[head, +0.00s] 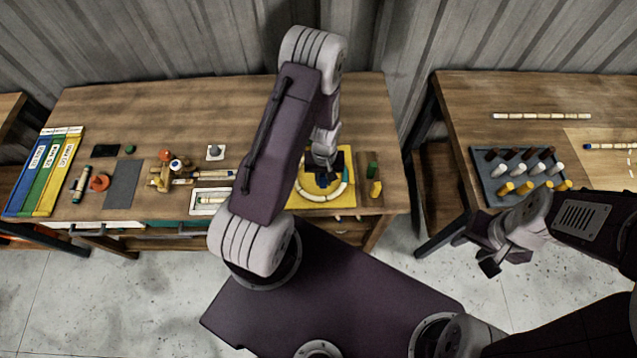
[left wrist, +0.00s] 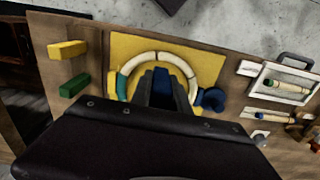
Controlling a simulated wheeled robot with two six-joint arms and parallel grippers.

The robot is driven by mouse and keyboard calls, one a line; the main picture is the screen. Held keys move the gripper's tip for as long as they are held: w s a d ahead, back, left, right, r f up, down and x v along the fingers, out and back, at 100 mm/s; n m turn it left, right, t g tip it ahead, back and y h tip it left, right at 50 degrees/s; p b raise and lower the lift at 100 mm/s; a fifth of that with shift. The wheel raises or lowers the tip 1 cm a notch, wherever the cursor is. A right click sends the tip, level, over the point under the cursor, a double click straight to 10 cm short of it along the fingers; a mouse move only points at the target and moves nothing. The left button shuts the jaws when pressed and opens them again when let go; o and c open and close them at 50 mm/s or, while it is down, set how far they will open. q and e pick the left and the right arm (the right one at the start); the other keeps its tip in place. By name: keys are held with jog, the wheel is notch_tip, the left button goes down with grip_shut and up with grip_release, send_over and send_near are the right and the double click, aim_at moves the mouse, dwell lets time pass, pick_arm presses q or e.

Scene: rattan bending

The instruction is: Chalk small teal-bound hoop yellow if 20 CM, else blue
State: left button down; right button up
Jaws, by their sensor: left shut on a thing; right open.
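The cream hoop with teal binding (head: 342,188) lies on a yellow mat (head: 348,163) at the right end of the main table. It also shows in the left wrist view (left wrist: 128,68), with teal on its left side. My left gripper (head: 322,172) is over the hoop, pointing down, shut on a blue chalk (left wrist: 161,82). I cannot tell if the chalk touches the hoop. My right gripper (head: 487,257) is open and empty, off the table.
Blue, green and yellow labelled boards (head: 43,170) lie at the far left. A white tray (head: 208,191) and small tools are left of my arm. A dark blue round thing (left wrist: 211,99) is beside the hoop. A peg rack (head: 482,172) stands on the right table.

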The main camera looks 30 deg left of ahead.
pick_arm(q)
jog(key=f+b, duration=0.2)
jog(key=s+f+b, duration=0.1)
jog(key=f+b, duration=0.1)
jog(key=f, duration=0.1)
jog(key=shift+s+a+f+b, duration=0.1)
jog(key=shift+s+f+b, duration=0.15)
jog(key=shift+b, duration=0.1)
jog(key=shift+w, duration=0.15)
jog(key=shift+s+d+r, duration=0.25)
jog(key=shift+s+d, duration=0.05)
jog(key=shift+s+a, duration=0.15)
jog(key=shift+s, duration=0.05)
jog(key=shift+w+f, duration=0.15)
jog(key=shift+w, duration=0.15)
pick_arm(e)
jog(key=f, duration=0.1)
jog(key=s+f, duration=0.1)
jog(key=f, duration=0.2)
jog(key=shift+s+d+f, duration=0.1)
jog(key=shift+s+f, duration=0.1)
jog(key=shift+s, duration=0.2)
pick_arm(q)
jog(key=shift+s+f, duration=0.1)
jog(key=shift+s, duration=0.1)
pick_arm(e)
jog(key=shift+s+f, duration=0.1)
jog(key=shift+s, duration=0.15)
